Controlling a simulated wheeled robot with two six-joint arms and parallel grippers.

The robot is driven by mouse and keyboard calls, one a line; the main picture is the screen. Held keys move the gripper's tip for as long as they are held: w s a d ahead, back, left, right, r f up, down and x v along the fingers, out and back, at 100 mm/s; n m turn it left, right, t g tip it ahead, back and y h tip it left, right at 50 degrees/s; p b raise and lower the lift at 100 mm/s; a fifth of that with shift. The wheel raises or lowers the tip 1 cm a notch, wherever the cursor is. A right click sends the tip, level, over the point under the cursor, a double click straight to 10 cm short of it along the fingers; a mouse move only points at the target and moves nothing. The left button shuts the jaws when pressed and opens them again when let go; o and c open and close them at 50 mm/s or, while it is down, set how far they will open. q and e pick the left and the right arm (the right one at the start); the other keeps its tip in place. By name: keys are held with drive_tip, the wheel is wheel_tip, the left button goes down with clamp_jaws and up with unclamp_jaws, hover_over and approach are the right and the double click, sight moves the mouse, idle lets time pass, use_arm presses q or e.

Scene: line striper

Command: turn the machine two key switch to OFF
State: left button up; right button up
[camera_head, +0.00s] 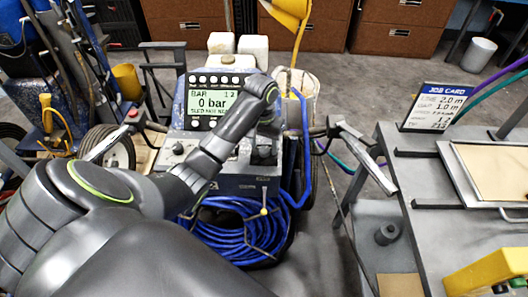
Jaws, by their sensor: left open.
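A line striper (235,184) stands in front of me, with a grey control panel below a lit display (208,104) reading BAR and 0 bar. A dark round knob (178,149) is on the left of the panel. My left arm reaches across the panel, and its wrist bends down over the panel's right side. My left gripper (266,150) is open there, close above or at a dark control on that side. The wrist and gripper hide much of it. I cannot tell which control is the machine two key switch or where it points. My right gripper is out of view.
Coiled blue hose (232,236) hangs below the panel. Black handlebars stick out on both sides. A grey bench (405,165) with a job card (442,107) and a yellow object (488,272) stands at right. Another blue machine is at far left, cabinets behind.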

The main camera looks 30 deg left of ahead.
use_arm(q)
drive_tip(key=shift+f, duration=0.7)
drive_tip(key=shift+c, duration=0.2)
drive_tip(key=c, duration=0.9)
drive_tip(key=shift+r+n+p, duration=0.25)
drive_tip(key=shift+n+p, duration=0.05)
drive_tip(key=shift+p, duration=0.45)
drive_tip(key=n+p, duration=0.8)
drive_tip(key=p, duration=0.6)
drive_tip(key=shift+d+r, duration=0.1)
drive_tip(key=shift+f+n+p, duration=0.25)
drive_tip(key=shift+n+p, duration=1.2)
drive_tip(key=shift+n, duration=0.25)
